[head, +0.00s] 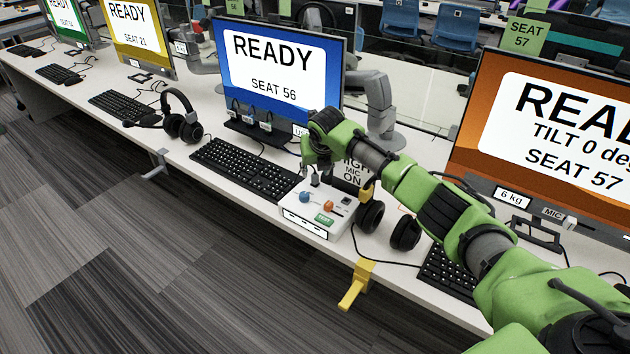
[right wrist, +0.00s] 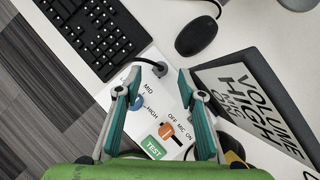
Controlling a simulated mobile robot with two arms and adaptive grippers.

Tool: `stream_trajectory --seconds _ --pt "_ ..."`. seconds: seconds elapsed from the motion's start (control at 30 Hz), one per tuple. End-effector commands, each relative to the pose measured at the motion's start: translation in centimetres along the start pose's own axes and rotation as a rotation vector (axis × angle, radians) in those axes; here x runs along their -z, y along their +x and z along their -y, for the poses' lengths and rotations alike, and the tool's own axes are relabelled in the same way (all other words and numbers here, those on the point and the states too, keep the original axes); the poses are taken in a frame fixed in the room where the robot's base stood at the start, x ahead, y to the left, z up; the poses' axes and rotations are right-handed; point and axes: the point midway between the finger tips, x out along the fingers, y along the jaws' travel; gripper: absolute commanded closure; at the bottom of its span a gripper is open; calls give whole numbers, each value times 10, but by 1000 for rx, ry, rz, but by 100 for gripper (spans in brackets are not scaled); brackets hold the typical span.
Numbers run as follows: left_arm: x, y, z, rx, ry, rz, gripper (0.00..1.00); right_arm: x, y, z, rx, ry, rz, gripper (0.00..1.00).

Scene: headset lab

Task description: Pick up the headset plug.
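A white control box (head: 296,214) stands at the table's front edge, with a blue knob (right wrist: 137,103), an orange switch (right wrist: 166,131) and a green TEST label (right wrist: 153,147). In the right wrist view a black plug (right wrist: 160,69) with a curved cable is at the box's far edge; whether it is fully seated I cannot tell. My right gripper (right wrist: 158,76) points down over the box, open, its teal fingers either side of the plug with gaps. In the head view the right gripper (head: 316,166) partly hides the plug. My left gripper is out of view.
A black headset (head: 404,233) lies right of the box, a sign (head: 352,174) stands behind it, and a keyboard (head: 246,168) is to its left. A yellow hook (head: 355,285) hangs at the front edge. Monitors (head: 274,73) line the back.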

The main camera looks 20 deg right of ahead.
Motion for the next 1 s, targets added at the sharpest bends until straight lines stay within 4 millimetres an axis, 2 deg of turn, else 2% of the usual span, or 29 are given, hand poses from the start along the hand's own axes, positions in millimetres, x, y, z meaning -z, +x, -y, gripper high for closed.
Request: stream_trajectory --seconds 0.4,0.8,0.83,0.93,1.0 --pt "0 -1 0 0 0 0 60 0 42 1 0 2 -1 64" --pt "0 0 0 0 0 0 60 0 49 1 0 0 0 64" --pt "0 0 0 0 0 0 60 0 48 1 0 0 0 66" --pt "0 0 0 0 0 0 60 0 48 1 0 1 0 92" --pt "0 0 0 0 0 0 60 0 48 1 0 1 0 96"
